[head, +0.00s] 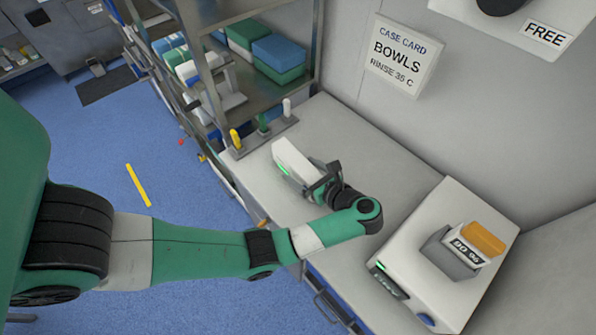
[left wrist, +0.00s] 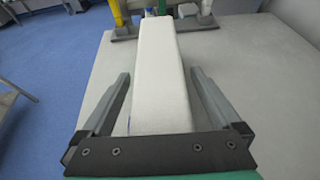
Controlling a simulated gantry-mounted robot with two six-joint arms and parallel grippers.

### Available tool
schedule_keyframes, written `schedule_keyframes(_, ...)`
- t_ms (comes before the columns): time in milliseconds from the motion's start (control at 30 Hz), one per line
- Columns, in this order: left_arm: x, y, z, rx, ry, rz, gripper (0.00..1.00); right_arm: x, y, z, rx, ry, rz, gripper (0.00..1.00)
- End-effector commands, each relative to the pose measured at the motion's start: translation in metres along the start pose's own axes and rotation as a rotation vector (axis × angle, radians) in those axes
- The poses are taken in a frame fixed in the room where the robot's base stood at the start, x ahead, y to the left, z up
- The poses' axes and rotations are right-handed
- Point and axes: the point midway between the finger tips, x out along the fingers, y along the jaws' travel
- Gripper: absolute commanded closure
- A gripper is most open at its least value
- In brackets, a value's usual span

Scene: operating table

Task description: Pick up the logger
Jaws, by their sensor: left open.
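The logger appears to be the long white box (head: 296,158) with a small green light, lying on the grey counter in the head view. In the left wrist view the white box (left wrist: 158,75) runs lengthwise between my gripper's two fingers. My left gripper (head: 315,182) is open at the near end of the box. In the left wrist view my left gripper (left wrist: 160,76) has a finger on each side of the box, with a visible gap on both sides. The fingertips' height against the box is hard to judge. My right gripper is not in view.
A rack with yellow, green and white pegs (head: 264,130) stands just behind the box. A white device (head: 414,255) bearing a grey block (head: 447,255) and an orange block (head: 483,238) stands at the right. Metal shelving (head: 290,80) rises at the back. The counter (head: 360,130) between is clear.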

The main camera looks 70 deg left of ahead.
Motion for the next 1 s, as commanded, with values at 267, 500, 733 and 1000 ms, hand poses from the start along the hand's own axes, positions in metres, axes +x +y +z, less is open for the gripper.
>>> schedule_keyframes(267,-0.0007,-0.0001,0.0005,0.000,0.000,0.000,0.37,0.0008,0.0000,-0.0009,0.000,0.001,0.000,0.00)
schedule_keyframes(500,-0.0007,-0.0001,0.0004,0.000,0.000,0.000,0.80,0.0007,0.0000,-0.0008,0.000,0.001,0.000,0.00)
schedule_keyframes(733,-0.0008,-0.0002,0.0005,-0.001,0.000,-0.001,1.00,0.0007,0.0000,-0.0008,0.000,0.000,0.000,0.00)
schedule_keyframes(1000,-0.0039,-0.0005,0.0078,-0.001,0.000,-0.001,1.00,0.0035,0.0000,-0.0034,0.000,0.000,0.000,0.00)
